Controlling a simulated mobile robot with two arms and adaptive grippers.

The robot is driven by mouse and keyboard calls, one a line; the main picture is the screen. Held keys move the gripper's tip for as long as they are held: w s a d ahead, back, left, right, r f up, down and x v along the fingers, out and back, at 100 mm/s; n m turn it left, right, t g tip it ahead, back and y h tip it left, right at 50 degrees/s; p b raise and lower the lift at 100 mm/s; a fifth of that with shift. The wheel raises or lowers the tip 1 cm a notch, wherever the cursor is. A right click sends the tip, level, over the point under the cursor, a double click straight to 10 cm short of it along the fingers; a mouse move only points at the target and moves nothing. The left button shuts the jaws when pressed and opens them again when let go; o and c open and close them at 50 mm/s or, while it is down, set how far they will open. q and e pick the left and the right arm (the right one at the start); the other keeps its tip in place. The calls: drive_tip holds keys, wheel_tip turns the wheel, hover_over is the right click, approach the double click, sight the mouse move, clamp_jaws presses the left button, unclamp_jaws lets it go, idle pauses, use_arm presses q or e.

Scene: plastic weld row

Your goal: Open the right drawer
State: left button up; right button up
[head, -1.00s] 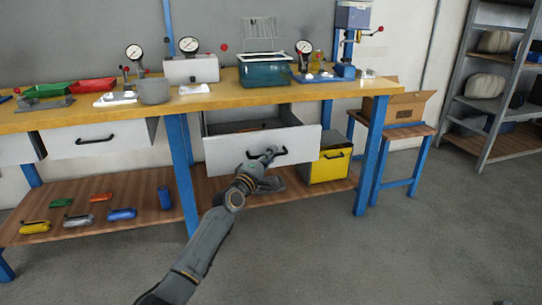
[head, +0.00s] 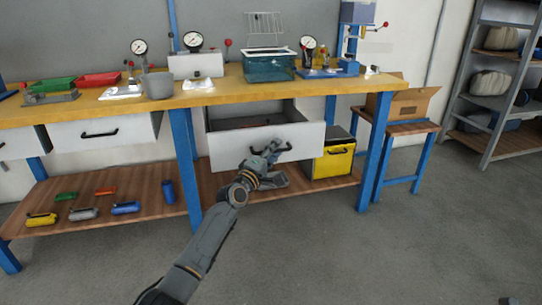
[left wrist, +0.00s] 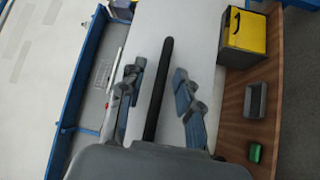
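The right drawer (head: 225,150) has a white front and a dark handle, and it stands pulled out under the bench with its inside showing. My left gripper (head: 271,150) is at the drawer front, over the handle (head: 287,149). In the left wrist view the black handle bar (left wrist: 160,88) lies between the two fingers of the left gripper (left wrist: 159,80). Gaps show on both sides of the bar, so the fingers are open around it. A small dark part at the bottom right edge of the head view may be my right gripper; its fingers cannot be made out.
The left drawer (head: 82,138) is under the same bench (head: 215,95). A yellow box (head: 332,164) stands on the lower shelf (head: 150,206), right of the open drawer. A small table with a cardboard box (head: 408,103) is at the right. The floor in front is clear.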

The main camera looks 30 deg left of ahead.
use_arm(q)
drive_tip(key=s+f, duration=0.1)
drive_tip(key=s, duration=1)
drive_tip(key=shift+s+d+f, duration=0.35)
drive_tip(key=shift+s+d, duration=0.05)
